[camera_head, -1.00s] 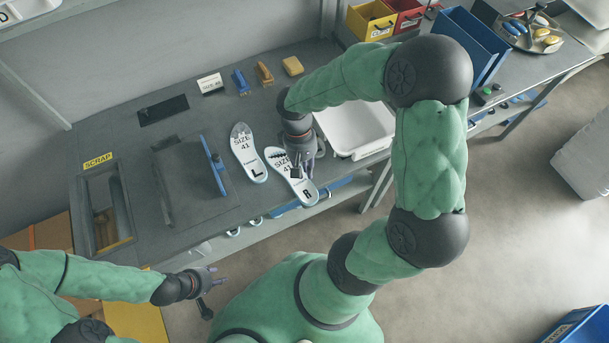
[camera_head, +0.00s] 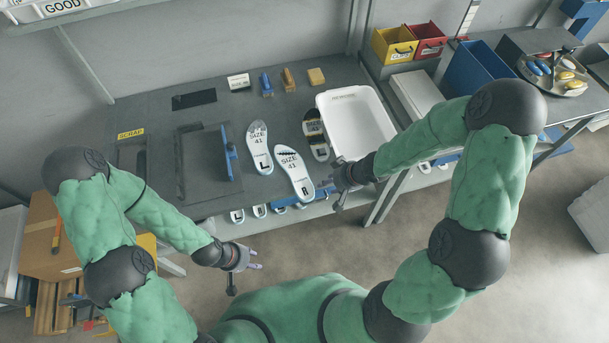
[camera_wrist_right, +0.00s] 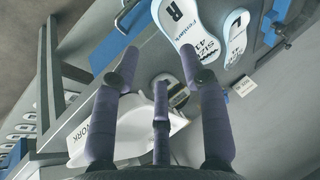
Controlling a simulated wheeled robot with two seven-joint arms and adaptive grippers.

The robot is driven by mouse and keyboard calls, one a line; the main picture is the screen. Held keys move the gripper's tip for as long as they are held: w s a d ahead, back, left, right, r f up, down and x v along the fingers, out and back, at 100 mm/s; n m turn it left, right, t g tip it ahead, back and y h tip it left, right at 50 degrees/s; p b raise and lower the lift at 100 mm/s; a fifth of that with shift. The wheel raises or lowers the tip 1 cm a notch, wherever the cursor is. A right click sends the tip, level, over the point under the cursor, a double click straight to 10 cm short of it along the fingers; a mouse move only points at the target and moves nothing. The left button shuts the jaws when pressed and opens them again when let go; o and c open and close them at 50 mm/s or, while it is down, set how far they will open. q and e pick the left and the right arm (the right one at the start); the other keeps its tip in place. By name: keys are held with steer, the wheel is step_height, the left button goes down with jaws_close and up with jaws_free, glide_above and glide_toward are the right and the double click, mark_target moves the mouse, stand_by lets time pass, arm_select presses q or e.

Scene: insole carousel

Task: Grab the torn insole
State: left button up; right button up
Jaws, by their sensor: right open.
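The insole marked R (camera_head: 293,172) lies on the grey bench with a jagged dark edge across its upper part; it also shows in the right wrist view (camera_wrist_right: 177,22). My right gripper (camera_head: 337,187) is open and empty off the bench's front edge, right of the R insole's heel. My left gripper (camera_head: 252,264) appears open and empty in front of the bench, away from the insoles.
A white tray (camera_head: 340,95) stands right of the insoles. A dark panel with a blue handle (camera_head: 228,152) is on their left. Brushes and a tan block (camera_head: 316,76) lie at the back.

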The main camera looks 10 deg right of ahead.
steer(key=b+x, duration=0.6)
steer(key=x, duration=0.4)
steer(key=shift+d+f+b, duration=0.1)
steer(key=shift+b, duration=0.2)
jaws_close()
